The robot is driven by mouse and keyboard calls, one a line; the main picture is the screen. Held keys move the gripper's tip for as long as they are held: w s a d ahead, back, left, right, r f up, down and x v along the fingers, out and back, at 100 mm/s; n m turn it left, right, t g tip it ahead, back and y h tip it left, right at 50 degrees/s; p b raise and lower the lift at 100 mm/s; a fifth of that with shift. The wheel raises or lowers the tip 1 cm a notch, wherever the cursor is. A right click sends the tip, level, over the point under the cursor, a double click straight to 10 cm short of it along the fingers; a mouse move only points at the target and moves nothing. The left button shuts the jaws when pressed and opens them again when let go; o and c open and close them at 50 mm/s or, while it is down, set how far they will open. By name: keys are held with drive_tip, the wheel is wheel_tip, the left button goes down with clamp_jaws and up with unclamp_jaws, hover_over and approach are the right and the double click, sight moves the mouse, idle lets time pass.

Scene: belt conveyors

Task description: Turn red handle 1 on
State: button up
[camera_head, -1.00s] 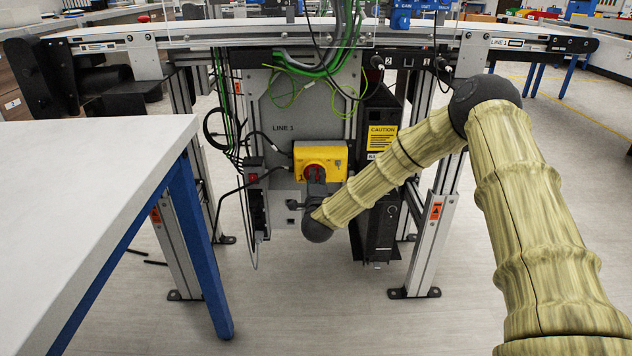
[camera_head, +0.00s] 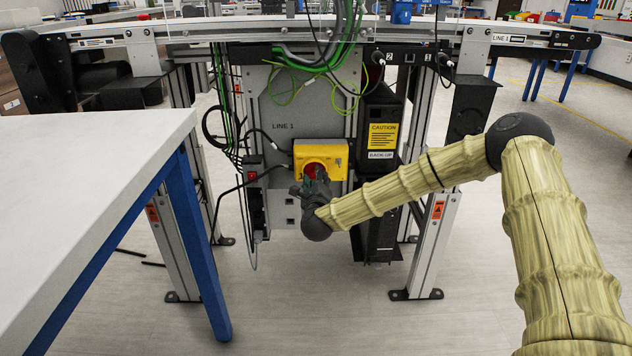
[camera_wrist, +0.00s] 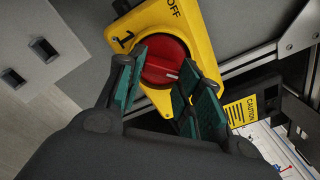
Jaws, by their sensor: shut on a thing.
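Red handle 1 is a round red rotary knob (camera_wrist: 165,62) on a yellow switch box (camera_head: 334,150) under the conveyor marked LINE 1. In the wrist view the yellow plate (camera_wrist: 200,18) carries the words OFF and a 1. My gripper (camera_head: 318,178) is at the front of the box, and its dark body hides part of the knob in the head view. In the wrist view the green-padded fingers of my gripper (camera_wrist: 160,88) stand on either side of the knob and are shut on it. The wrist is rolled relative to the box.
A white table (camera_head: 90,170) with blue legs stands at the left. Cables (camera_head: 235,130) hang left of the switch box. A black unit with a CAUTION label (camera_head: 382,136) stands to its right. A conveyor leg (camera_head: 436,230) stands near my forearm. The floor in front is clear.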

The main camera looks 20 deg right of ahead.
drive_tip(key=shift+d+f, duration=0.1)
idle(0.3)
drive_tip(key=o, duration=1)
drive_tip(key=shift+d, duration=0.1)
drive_tip(key=v, duration=1.2)
